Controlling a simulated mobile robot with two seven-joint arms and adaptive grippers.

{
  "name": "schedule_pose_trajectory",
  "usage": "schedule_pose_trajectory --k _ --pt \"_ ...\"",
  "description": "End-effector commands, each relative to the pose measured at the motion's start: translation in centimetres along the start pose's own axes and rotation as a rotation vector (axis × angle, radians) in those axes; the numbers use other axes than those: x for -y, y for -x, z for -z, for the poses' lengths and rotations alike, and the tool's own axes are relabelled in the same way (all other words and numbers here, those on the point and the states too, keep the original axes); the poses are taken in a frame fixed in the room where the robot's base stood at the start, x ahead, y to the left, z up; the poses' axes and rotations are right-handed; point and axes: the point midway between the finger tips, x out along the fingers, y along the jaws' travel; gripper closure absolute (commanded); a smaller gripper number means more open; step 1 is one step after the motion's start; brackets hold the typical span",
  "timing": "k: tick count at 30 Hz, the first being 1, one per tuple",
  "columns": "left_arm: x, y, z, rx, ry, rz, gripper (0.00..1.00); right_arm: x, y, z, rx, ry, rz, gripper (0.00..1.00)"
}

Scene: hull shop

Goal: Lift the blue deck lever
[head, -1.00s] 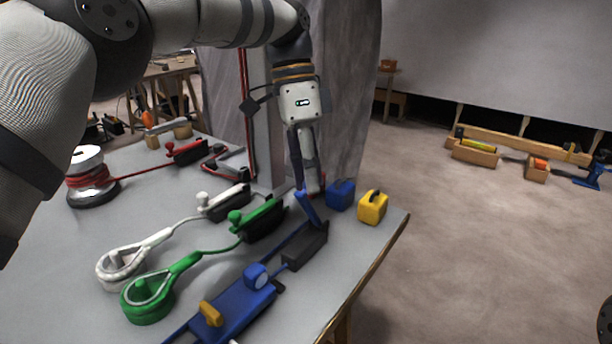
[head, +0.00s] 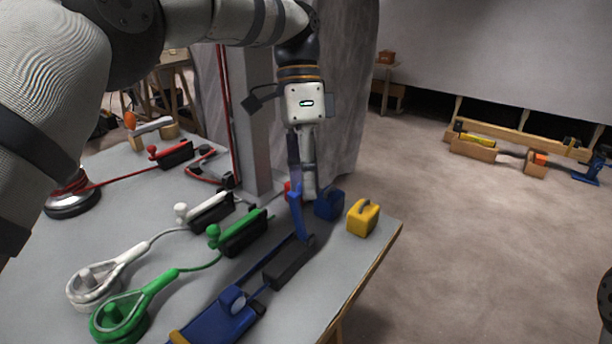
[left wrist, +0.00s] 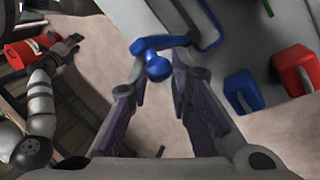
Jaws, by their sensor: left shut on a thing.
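The blue deck lever (head: 298,218) stands steeply up from its dark base (head: 289,262) near the right edge of the table. My left gripper (head: 302,180) points down and is shut on the lever's upper end. In the left wrist view the lever's round blue knob (left wrist: 158,68) shows between the fingers (left wrist: 157,98). The fingers partly hide the grip in the head view. A grey arm that looks like mine shows at the left of the left wrist view, with a small dark end that could be my right gripper (left wrist: 65,48).
A blue block (head: 328,205) and a yellow block (head: 362,218) stand close right of the lever. Green (head: 243,238) and white (head: 210,211) lever units lie to its left. A grey post (head: 252,120) rises just behind.

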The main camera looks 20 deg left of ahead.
Motion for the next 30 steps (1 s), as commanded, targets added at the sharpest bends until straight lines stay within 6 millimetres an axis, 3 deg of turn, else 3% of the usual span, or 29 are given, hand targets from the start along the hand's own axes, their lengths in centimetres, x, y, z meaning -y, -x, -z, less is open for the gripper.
schedule_pose_trajectory --k 1,5,6,8,30 --pt "0.80 0.14 0.08 -0.012 0.007 0.026 1.00 -0.01 -0.09 -0.05 0.003 0.000 0.000 0.60" --pt "0.80 0.19 0.07 -0.013 0.008 0.027 1.00 -0.01 -0.08 -0.04 0.002 0.000 0.000 0.60" --pt "0.80 0.21 0.07 -0.013 0.008 0.027 0.74 0.00 -0.08 -0.04 0.002 0.000 0.000 0.60" --pt "0.76 0.23 0.08 -0.014 0.007 0.026 0.61 -0.01 -0.07 -0.05 0.002 0.000 0.000 0.60" --pt "0.72 0.28 0.25 -0.027 -0.002 0.030 0.61 -0.01 -0.21 -0.13 0.007 0.000 0.000 0.60"
